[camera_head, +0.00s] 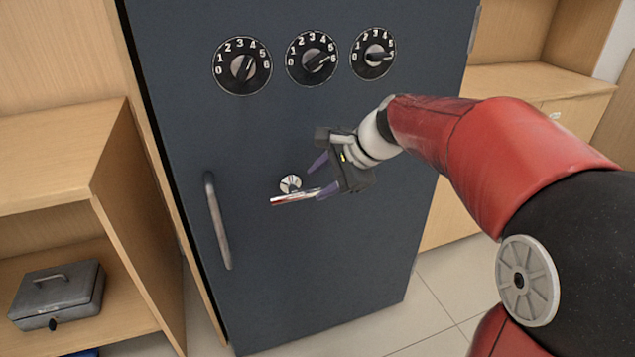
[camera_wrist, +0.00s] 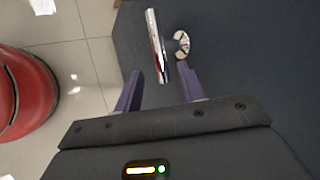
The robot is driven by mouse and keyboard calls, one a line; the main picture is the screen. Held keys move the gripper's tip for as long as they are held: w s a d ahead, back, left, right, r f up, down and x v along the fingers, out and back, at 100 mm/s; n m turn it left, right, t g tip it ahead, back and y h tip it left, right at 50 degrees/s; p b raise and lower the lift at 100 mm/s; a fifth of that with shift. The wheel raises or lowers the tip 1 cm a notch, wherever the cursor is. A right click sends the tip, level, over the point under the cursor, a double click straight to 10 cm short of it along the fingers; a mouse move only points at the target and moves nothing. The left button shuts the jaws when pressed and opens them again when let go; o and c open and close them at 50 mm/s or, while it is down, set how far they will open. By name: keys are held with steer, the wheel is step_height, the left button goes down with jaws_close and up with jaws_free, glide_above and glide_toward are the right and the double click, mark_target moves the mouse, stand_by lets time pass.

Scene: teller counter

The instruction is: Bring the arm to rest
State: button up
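My gripper (camera_head: 315,182) is in front of the dark grey safe door (camera_head: 270,125), with its two purple fingers spread apart. In the wrist view my gripper (camera_wrist: 160,72) has the near end of the shiny lever handle (camera_wrist: 154,38) in the gap between its fingers. The lever (camera_head: 292,198) lies nearly level in the head view, beside its round hub (camera_head: 290,183). I cannot tell whether a finger touches the lever. My red and black arm reaches in from the right.
Three numbered dials (camera_head: 242,66) sit above the lever, and a vertical bar handle (camera_head: 217,220) is at the door's left. Wooden shelves (camera_head: 60,150) flank the safe; a grey cash box (camera_head: 58,293) sits at lower left. Tiled floor (camera_head: 440,295) shows at lower right.

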steer(key=s+d+f+n+h, duration=0.1)
steer(key=s+d+n+h, duration=0.1)
steer(key=s, duration=0.6)
steer(key=s+d+f+n+h, duration=0.2)
steer(key=s+d+n, duration=0.2)
steer(key=s+n, duration=0.2)
steer(key=s+d+f+n+t+h, duration=0.1)
steer(key=s+d+n, duration=0.3)
steer(key=s, duration=0.6)
steer(key=shift+f+n+h, duration=0.5)
steer(key=shift+n+h, duration=0.1)
steer(key=shift+h, duration=0.3)
steer(key=shift+s, duration=0.1)
